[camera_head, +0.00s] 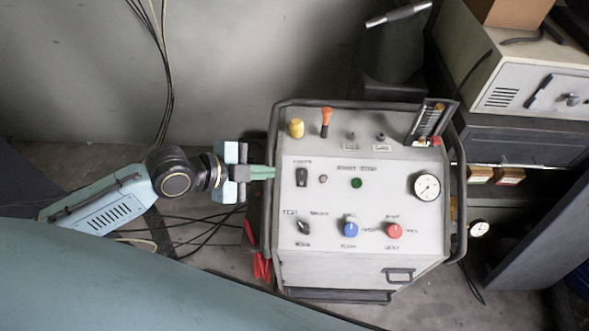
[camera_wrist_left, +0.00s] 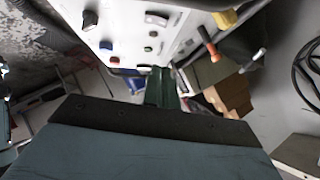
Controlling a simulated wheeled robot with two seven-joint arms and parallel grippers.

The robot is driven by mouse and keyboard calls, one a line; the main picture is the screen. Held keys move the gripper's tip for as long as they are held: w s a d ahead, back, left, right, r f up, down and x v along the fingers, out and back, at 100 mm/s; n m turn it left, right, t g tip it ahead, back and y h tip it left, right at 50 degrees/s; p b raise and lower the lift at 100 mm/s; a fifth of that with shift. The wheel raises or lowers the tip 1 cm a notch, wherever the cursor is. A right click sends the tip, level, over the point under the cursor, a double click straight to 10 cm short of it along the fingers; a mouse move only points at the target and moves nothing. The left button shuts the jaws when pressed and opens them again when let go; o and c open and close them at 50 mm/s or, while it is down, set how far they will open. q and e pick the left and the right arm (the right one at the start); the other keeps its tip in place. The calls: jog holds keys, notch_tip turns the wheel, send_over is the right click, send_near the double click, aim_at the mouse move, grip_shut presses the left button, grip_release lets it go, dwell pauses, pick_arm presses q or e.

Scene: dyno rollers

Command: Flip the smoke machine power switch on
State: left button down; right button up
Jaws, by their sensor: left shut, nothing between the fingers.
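The smoke machine (camera_head: 330,215) is a pale grey box in a dark tubular frame. Its power switch (camera_head: 302,177) is a small black rocker at the upper left of the panel; its on or off position is too small to tell. The switch also shows near the top of the left wrist view (camera_wrist_left: 157,18). My left gripper (camera_head: 272,172) is shut and empty, its green fingertips at the panel's left edge, pointing right towards the switch and just short of it. The fingers (camera_wrist_left: 160,88) also show in the left wrist view. My right gripper is out of view.
Beside the switch are a small round button (camera_head: 323,179) and a green button (camera_head: 356,183). Below sit a black selector (camera_head: 303,227), a blue knob (camera_head: 350,229) and a red knob (camera_head: 394,230). A yellow knob (camera_head: 296,128) and orange lever (camera_head: 326,117) stand above.

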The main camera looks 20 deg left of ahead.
aim_at(305, 173)
pick_arm(q)
jog(key=x, duration=0.8)
jog(key=shift+d, duration=0.1)
jog(key=w+f, duration=0.2)
jog(key=shift+f, duration=0.4)
jog(key=shift+w+a+f, duration=0.2)
jog(key=shift+w+f, duration=0.2)
jog(key=shift+f, duration=0.05)
jog(key=shift+w+f+g+b, duration=0.25)
jog(key=shift+g+b, duration=0.15)
jog(key=shift+b, duration=0.15)
jog(key=shift+s, duration=0.1)
jog(key=shift+s, duration=0.1)
